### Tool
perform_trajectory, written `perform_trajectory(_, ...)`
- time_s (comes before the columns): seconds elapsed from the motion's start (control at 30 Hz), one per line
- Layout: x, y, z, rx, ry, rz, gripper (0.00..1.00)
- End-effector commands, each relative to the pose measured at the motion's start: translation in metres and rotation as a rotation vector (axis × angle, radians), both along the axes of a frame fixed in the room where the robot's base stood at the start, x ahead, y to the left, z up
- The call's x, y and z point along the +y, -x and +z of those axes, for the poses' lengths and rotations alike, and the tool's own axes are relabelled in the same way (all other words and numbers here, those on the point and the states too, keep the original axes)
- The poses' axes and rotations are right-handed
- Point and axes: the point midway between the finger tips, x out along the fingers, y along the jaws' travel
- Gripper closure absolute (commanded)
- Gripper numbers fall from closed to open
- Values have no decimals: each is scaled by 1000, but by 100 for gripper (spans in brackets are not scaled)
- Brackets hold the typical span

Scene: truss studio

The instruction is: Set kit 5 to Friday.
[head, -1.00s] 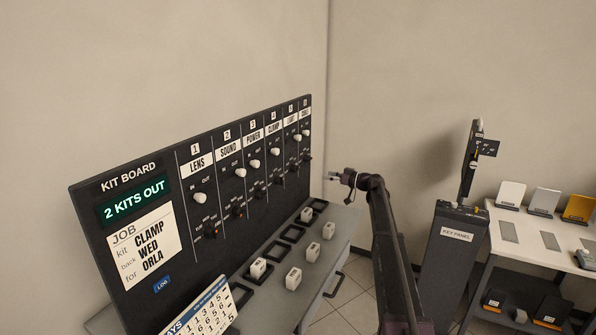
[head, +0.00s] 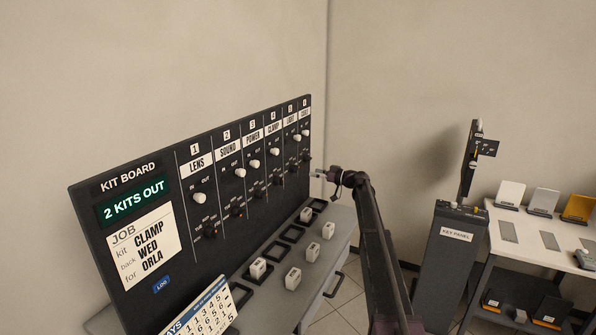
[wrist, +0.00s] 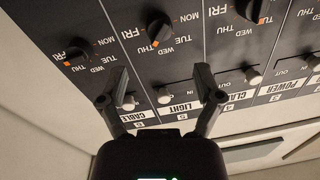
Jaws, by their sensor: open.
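The dark day dial of kit 5, LIGHT (wrist: 159,29), shows in the wrist view, which sees the board upside down. My gripper (wrist: 160,97) is open and empty. In the head view my gripper (head: 316,175) is at the right end of the kit board (head: 140,250), by columns 5 and 6. Contact cannot be told.
The CABLE dial (wrist: 78,50) and CABLE white knob (wrist: 129,102) lie beside the left finger. The CLAMP dial (wrist: 248,10) is at the right. A grey shelf (head: 335,250) with white blocks is below the board. The key panel (head: 457,236) stands to the right.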

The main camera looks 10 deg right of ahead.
Motion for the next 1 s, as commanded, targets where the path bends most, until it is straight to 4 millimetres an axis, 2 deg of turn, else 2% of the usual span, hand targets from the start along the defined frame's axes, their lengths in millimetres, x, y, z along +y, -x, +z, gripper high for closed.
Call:
perform_trajectory(0.2,30,-20,0,0,0,2,16)
perform_trajectory(0.5,61,-39,0,0,0,1,16)
perform_trajectory(0.7,70,-44,0,0,0,0,16)
perform_trajectory(1.0,71,-45,0,0,0,0,16)
